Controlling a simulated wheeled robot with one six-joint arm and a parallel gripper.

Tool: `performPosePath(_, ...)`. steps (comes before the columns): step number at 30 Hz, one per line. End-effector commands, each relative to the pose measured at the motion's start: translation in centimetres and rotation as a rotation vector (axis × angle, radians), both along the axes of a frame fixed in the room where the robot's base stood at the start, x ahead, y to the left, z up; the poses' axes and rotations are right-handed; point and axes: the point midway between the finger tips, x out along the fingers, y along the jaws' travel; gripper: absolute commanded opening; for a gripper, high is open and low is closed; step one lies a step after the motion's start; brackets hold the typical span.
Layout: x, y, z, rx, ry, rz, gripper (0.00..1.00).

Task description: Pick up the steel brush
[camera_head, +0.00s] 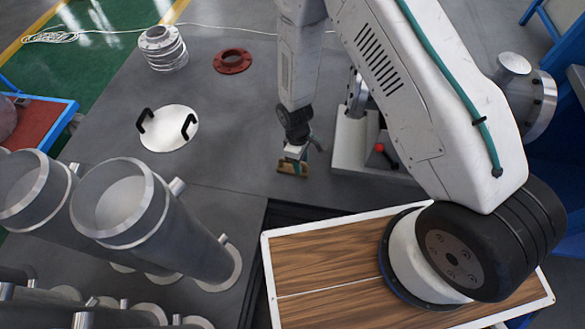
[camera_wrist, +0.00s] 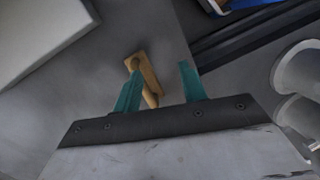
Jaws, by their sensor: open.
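The brush (camera_wrist: 146,72) shows a tan wooden block with a wooden handle; no steel bristles are visible. It lies on the dark grey tabletop. In the head view the brush (camera_head: 292,168) is a small tan piece just below my gripper (camera_head: 296,153). In the wrist view my gripper (camera_wrist: 160,68) has its two teal fingers apart with nothing clamped. The brush is off-centre, close to the left finger, which hides part of it. The handle end points back between the fingers. I cannot tell whether the finger touches the brush.
A grey block-based fixture with a red knob (camera_head: 379,148) stands right of my gripper. Large metal pipes (camera_head: 150,215) stand at the left front. A white disc with black handles (camera_head: 168,128), a red flange (camera_head: 232,61) and a ribbed metal part (camera_head: 163,48) lie farther back.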

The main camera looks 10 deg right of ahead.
Motion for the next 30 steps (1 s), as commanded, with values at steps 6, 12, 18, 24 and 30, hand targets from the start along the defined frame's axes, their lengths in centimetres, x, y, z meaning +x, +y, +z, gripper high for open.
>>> performPosePath(6,4.9,1.8,-0.8,0.086,-0.179,0.150,0.42)
performPosePath(12,5.0,1.8,-2.6,0.091,-0.185,0.176,0.42)
performPosePath(18,5.0,1.8,-4.8,0.091,-0.185,0.174,0.42)
performPosePath(24,5.0,1.7,-7.7,0.091,-0.186,0.172,0.42)
performPosePath(30,5.0,1.7,-8.5,0.091,-0.187,0.172,0.42)
